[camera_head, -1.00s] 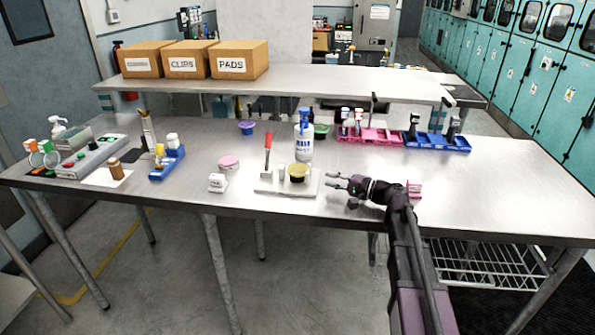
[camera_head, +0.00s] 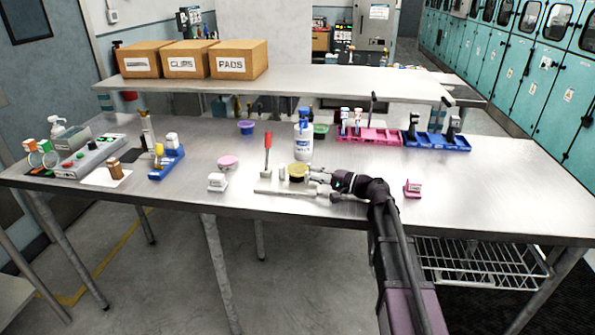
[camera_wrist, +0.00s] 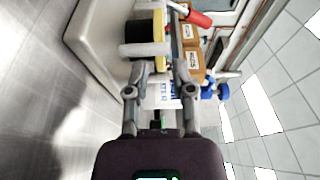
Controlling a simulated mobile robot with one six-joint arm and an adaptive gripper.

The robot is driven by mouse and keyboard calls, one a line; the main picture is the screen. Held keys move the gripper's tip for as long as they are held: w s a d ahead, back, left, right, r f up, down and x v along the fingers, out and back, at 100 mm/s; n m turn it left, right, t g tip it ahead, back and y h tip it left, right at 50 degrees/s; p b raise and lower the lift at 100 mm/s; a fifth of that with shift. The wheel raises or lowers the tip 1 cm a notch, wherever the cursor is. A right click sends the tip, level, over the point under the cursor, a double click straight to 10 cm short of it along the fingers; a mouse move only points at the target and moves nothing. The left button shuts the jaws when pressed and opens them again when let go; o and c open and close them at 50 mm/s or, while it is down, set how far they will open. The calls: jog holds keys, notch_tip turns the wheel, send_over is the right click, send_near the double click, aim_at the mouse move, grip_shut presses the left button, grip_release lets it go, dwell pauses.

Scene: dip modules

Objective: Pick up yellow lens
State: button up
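The yellow lens (camera_head: 298,168), a short dark cylinder with a yellow top, sits on a pale base plate (camera_head: 264,188) near the front edge of the table. My gripper (camera_head: 316,177) is just right of the lens, low over the plate, pointing left at it. In the wrist view the yellow rim (camera_wrist: 160,35) and black body of the lens lie just beyond my fingertips (camera_wrist: 158,70). The two fingers are spread apart with nothing held between them.
A red-handled toggle clamp (camera_head: 267,142) stands behind the plate. A white bottle with a blue cap (camera_head: 304,145) stands close behind the lens. A pink-lidded jar (camera_head: 228,162) and a small white block (camera_head: 217,181) are left. A pink block (camera_head: 412,188) is right.

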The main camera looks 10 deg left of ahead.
aim_at(298, 169)
jog(key=shift+x, duration=1.1)
grip_shut()
